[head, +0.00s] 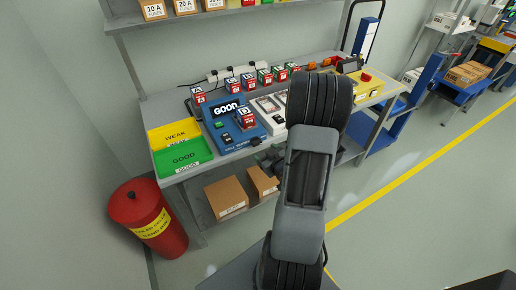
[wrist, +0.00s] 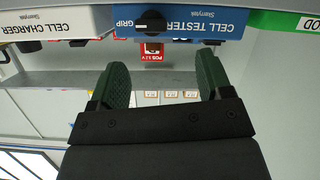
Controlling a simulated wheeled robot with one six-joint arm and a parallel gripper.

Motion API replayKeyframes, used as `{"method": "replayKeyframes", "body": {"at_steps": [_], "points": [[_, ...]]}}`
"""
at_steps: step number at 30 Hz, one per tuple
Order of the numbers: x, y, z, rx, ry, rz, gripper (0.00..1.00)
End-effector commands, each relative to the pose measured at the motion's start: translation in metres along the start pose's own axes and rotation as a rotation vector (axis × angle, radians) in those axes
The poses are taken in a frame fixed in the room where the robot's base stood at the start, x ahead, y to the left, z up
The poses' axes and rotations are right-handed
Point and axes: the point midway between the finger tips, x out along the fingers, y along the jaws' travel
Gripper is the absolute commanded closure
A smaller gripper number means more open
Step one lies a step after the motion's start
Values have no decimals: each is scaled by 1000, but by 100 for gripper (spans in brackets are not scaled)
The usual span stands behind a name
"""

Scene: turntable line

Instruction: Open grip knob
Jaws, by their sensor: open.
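The grip knob (wrist: 152,22) is a round black knob on the blue front of the cell tester (wrist: 205,28), beside the word GRIP, upside down in the wrist view. My gripper (wrist: 162,70) is open, with a green-padded finger on each side. Its fingers are empty and apart from the knob, which lies beyond the gap between them. In the head view my arm hides much of the area right of the tester.
A white cell charger (wrist: 52,24) stands beside the tester. Yellow WEAK (head: 173,134) and green GOOD (head: 184,156) trays lie at the bench's left end. Several cells stand along the back. Cardboard boxes (head: 226,197) sit on the lower shelf; a red bin (head: 148,216) stands left.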

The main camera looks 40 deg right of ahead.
Motion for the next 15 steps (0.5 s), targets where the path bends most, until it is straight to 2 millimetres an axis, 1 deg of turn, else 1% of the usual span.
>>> {"method": "replayKeyframes", "body": {"at_steps": [1,4,6,10,12,15], "points": [[-4,1,19,37,46,1,28],[-14,2,32,93,152,4,28],[-21,3,38,127,212,11,28],[-31,4,44,170,291,23,28],[-33,4,46,183,316,27,28],[-31,4,48,188,334,29,28]]}}
